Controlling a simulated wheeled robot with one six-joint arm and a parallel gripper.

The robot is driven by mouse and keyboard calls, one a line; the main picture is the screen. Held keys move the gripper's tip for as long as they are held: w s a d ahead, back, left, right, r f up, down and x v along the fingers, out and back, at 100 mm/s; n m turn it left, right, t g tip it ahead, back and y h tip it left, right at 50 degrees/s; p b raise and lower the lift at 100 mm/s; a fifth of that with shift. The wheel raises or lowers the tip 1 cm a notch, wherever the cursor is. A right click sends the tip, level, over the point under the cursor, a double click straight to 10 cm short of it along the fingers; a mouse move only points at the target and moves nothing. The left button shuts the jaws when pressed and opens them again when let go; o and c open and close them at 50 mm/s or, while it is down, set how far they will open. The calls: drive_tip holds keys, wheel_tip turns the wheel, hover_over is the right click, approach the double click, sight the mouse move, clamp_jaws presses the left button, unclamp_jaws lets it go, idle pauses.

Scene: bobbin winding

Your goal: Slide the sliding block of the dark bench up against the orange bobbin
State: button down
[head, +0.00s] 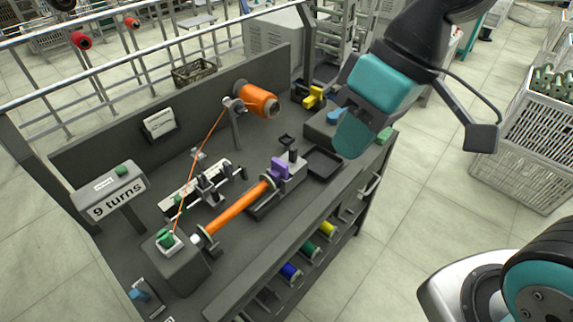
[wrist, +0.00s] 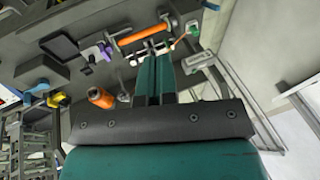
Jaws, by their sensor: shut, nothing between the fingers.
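The dark bench (head: 225,270) carries an orange bobbin (head: 238,208), lying along its front rail; it also shows in the wrist view (wrist: 140,34). The sliding block (head: 291,172) is grey with a purple front piece (head: 280,167) and a dark handle on top. The purple piece is at the bobbin's right end in the head view; I cannot tell whether they touch. In the wrist view the purple piece (wrist: 104,51) is left of the bobbin. My gripper (head: 347,140) is shut and empty, above the bench's right end, to the right of the sliding block. Its teal fingers (wrist: 157,78) are together.
A large orange spool (head: 258,100) stands at the back, its thread running to the left-hand post. A dark tray (head: 323,162) lies right of the block. A "9 turns" sign (head: 117,204) stands left. Coloured spools sit on the lower shelf. Railings and a white crate (head: 535,140) flank the bench.

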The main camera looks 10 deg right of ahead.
drive_tip(key=w+d+f+y+b, duration=0.1)
drive_tip(key=w+d+f+b, duration=0.2)
drive_tip(key=w+f, duration=0.5)
drive_tip(key=w+d+f+b, duration=0.3)
drive_tip(key=w+d+f, duration=0.15)
drive_tip(key=w, duration=0.75)
drive_tip(key=w+d+f+y+b, duration=0.1)
drive_tip(key=w+d+f+b, duration=0.1)
drive_tip(key=w+f, duration=0.65)
drive_tip(key=w+d+f+n+y+b, duration=0.1)
drive_tip(key=w+d+f+b, duration=0.1)
drive_tip(key=w+d+f, duration=0.5)
drive_tip(key=x, duration=0.3)
drive_tip(key=p+x, duration=0.1)
drive_tip(key=x, duration=0.2)
drive_tip(key=s+x, duration=0.1)
drive_tip(key=x, duration=0.3)
drive_tip(key=shift+a+p, duration=0.15)
drive_tip(key=shift+p, duration=0.15)
drive_tip(key=shift+s+a+r+p, duration=0.1)
drive_tip(key=shift+s+a+p, duration=0.6)
drive_tip(key=shift+a, duration=0.35)
drive_tip(key=shift+s+a+f, duration=0.2)
drive_tip(key=shift+s+a, duration=0.25)
drive_tip(key=shift+a, duration=0.15)
